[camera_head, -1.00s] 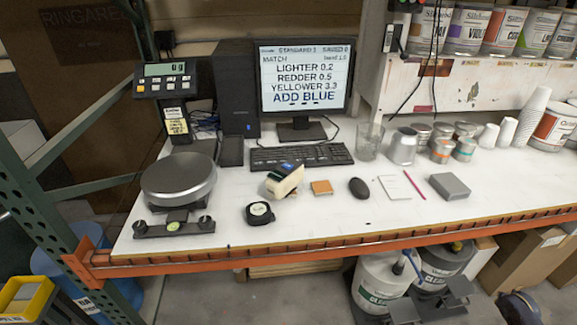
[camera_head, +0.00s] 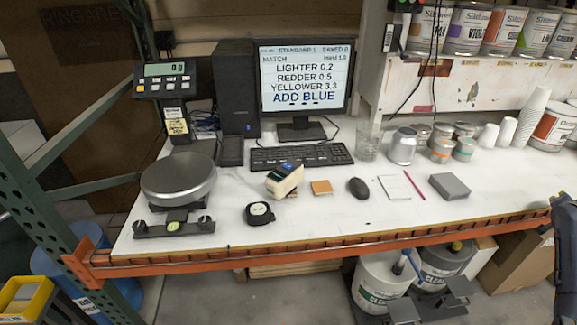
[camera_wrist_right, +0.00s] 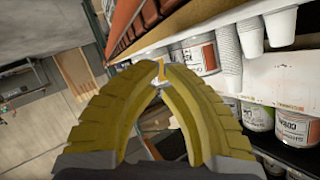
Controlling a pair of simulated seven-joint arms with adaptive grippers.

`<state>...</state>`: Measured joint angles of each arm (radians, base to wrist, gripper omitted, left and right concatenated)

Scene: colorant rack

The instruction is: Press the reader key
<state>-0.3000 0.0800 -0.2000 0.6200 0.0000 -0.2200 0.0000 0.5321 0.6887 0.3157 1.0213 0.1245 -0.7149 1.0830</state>
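The reader seems to be the cream handheld device with a dark top and small blue screen (camera_head: 285,179); it lies on the white bench in front of the keyboard. Its key is too small to make out. In the right wrist view, my right gripper (camera_wrist_right: 163,68) has two yellow ribbed fingers that converge at their tips, with no object seen held. Whether the tips touch is unclear. The gripper is far from the reader, over at the bench's right side. My left gripper is not in view.
A scale (camera_head: 178,180) stands left. Cans (camera_head: 402,146) and cups (camera_head: 533,112) stand right. An orange beam (camera_head: 330,248) edges the bench.

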